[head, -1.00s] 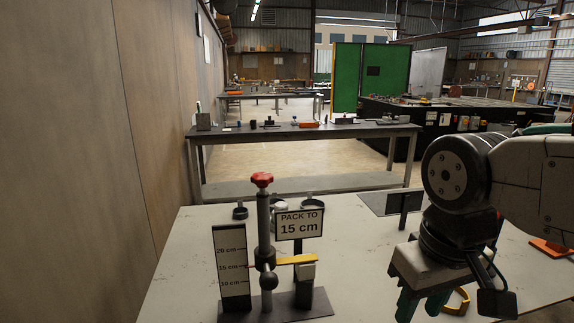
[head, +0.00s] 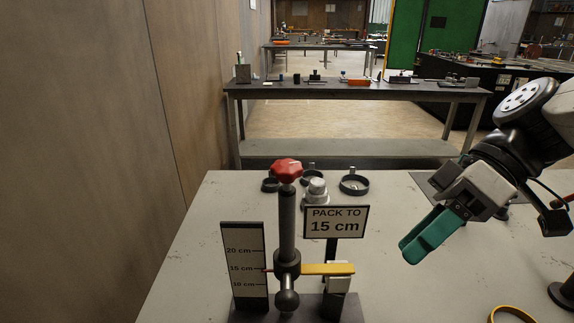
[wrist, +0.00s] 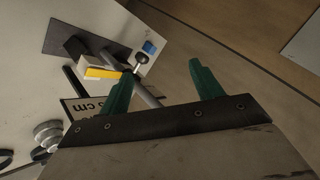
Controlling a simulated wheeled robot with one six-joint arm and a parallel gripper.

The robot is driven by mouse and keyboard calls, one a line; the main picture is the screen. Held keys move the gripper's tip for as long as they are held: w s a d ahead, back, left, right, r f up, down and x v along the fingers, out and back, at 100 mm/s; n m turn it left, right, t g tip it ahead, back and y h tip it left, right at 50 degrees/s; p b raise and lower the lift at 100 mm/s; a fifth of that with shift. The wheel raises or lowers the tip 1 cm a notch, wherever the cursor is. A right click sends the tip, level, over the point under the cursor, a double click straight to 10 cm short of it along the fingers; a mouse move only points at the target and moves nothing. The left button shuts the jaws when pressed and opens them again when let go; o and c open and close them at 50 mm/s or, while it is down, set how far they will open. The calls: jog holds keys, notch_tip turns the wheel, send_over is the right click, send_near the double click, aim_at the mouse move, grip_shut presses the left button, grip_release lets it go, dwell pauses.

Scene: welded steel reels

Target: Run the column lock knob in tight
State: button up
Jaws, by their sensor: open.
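A dark upright column (head: 287,212) stands on a dark base plate (head: 350,312), with a red lobed knob (head: 287,170) on top. A collar (head: 287,263) on it carries a yellow arm (head: 328,269) and a dark ball knob (head: 287,300) at its front. I cannot tell which knob is the lock knob, nor how tight either is. A red pointer is near the 15 cm mark of the scale board (head: 244,262). My gripper (head: 408,252) is open and empty, right of the column and apart from it. The ball knob also shows beyond the fingers in the wrist view (wrist: 141,58).
A sign (head: 336,222) reading "PACK TO 15 cm" stands just right of the column. Round metal parts (head: 315,193) and a dark ring (head: 354,185) lie behind it. A yellow ring (head: 510,314) lies front right. The tabletop between sign and gripper is clear.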

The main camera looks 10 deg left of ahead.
jog(key=w+a+r+n+g+y, duration=0.2)
jog(key=w+a+n+g+y, duration=0.15)
jog(key=a+n, duration=0.3)
jog(key=n+y, duration=0.4)
jog(key=n, duration=0.1)
send_near(275, 166)
jog(key=a, duration=0.3)
jog(key=shift+m+g, duration=0.25)
jog(key=shift+g, duration=0.1)
jog(key=x, duration=0.5)
jog(key=s+x, duration=0.1)
jog(key=x, duration=0.1)
jog(key=shift+s+d+f, duration=0.1)
jog(key=shift+d+f, duration=0.05)
jog(key=shift+f, duration=0.2)
jog(key=c, duration=1)
